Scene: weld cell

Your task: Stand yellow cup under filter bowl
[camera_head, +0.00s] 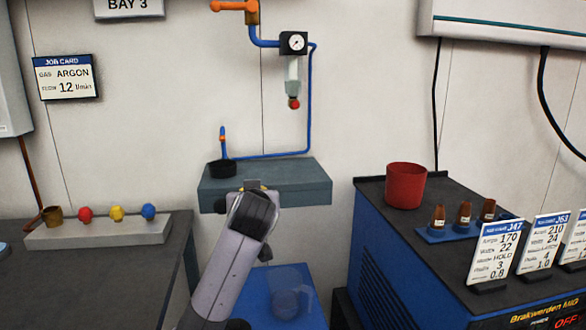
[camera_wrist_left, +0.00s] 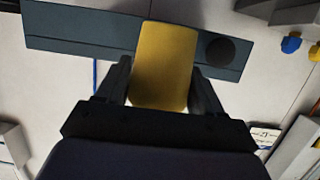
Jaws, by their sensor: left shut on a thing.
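The yellow cup (camera_wrist_left: 165,62) is between the two fingers of my left gripper (camera_wrist_left: 158,85) in the left wrist view. In the head view my left gripper (camera_head: 253,188) is at the front of the grey-blue wall shelf (camera_head: 300,180), and my own arm hides nearly all of the cup. The filter bowl (camera_head: 292,76) hangs on the wall under a round gauge, with a red knob at its bottom. It is above the shelf, higher and a little right of my left gripper. Whether the cup touches the shelf (camera_wrist_left: 75,35) I cannot tell. My right gripper is not in view.
A black round dish (camera_head: 222,169) sits at the shelf's left end, beside a blue pipe (camera_head: 270,156). A red pot (camera_head: 405,186) and small brown pieces stand on the blue machine at right. A bench with coloured knobs (camera_head: 117,214) is at left.

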